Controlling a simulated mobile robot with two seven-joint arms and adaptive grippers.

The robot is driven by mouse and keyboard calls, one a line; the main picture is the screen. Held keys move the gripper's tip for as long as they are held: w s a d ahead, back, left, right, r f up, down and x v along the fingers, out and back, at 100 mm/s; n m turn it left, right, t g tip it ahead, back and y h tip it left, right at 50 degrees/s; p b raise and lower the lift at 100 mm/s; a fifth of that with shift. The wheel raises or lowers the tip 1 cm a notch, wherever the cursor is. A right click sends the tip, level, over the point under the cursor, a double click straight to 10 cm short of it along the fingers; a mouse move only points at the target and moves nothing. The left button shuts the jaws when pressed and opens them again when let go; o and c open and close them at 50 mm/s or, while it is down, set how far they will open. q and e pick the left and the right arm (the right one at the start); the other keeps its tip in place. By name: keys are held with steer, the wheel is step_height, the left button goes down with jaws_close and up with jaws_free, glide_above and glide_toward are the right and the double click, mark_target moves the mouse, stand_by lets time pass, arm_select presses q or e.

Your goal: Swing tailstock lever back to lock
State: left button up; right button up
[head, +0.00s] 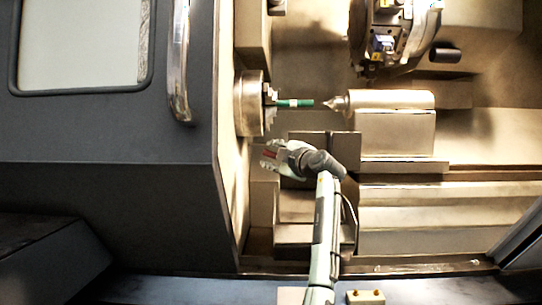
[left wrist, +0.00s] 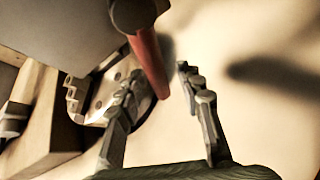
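The tailstock (head: 395,130) is the pale block at right in the head view, its pointed centre facing the green workpiece (head: 295,103) in the chuck (head: 250,103). My left gripper (head: 268,155) is below the chuck, left of and lower than the tailstock. In the left wrist view its fingers (left wrist: 160,73) are apart. A red rod (left wrist: 148,62) with a dark round collar reaches down between or just behind them; contact is not clear. It may be the lever, but I cannot tell. I cannot make out a lever on the tailstock in the head view. My right gripper is not in view.
A tool turret (head: 390,30) hangs above the tailstock. The grey machine door (head: 120,120) with its handle (head: 180,65) fills the left. A dark block (head: 325,145) stands close right of my gripper. A stepped metal part (left wrist: 85,95) is left of my fingers.

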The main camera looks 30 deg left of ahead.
arm_select(q)
steer(key=shift+w+a, duration=0.1)
steer(key=shift+a, duration=0.05)
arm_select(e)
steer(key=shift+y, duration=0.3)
arm_select(q)
steer(key=shift+c, duration=0.6)
jaws_close()
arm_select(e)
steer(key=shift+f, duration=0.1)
